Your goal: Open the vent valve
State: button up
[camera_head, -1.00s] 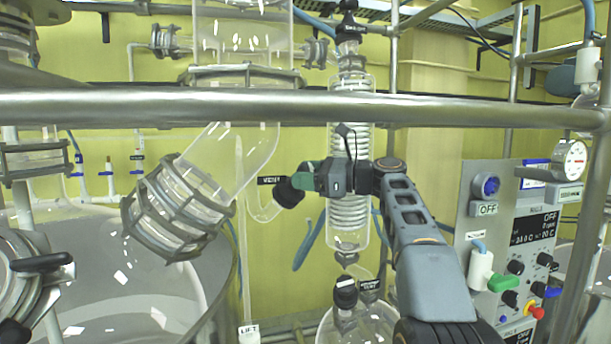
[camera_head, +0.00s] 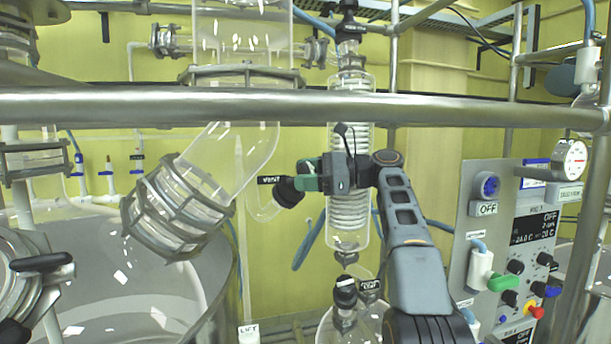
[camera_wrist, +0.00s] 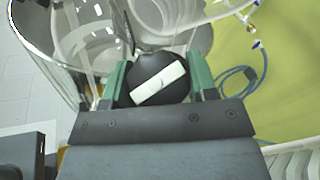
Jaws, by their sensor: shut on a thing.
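The vent valve has a round black knob (camera_wrist: 158,79) with a white bar mark, which slants up to the right in the wrist view. In the head view the knob (camera_head: 287,190) sits at the end of a curved glass side tube, beside a small black label (camera_head: 271,179) that is hard to read. My gripper (camera_head: 306,178) reaches it from the right. In the wrist view my gripper's green fingers (camera_wrist: 159,82) stand on both sides of the knob and are shut on it. The valve body behind the knob is hidden.
A metal rail (camera_head: 300,106) crosses in front of the glassware. A coiled glass condenser (camera_head: 350,212) stands right behind my gripper. A large clamped glass elbow (camera_head: 180,207) is to the left. A control panel (camera_head: 510,240) stands at the right.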

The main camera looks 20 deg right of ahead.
jog(key=o, duration=0.9)
jog(key=shift+v, duration=3.8)
jog(key=shift+f, duration=0.1)
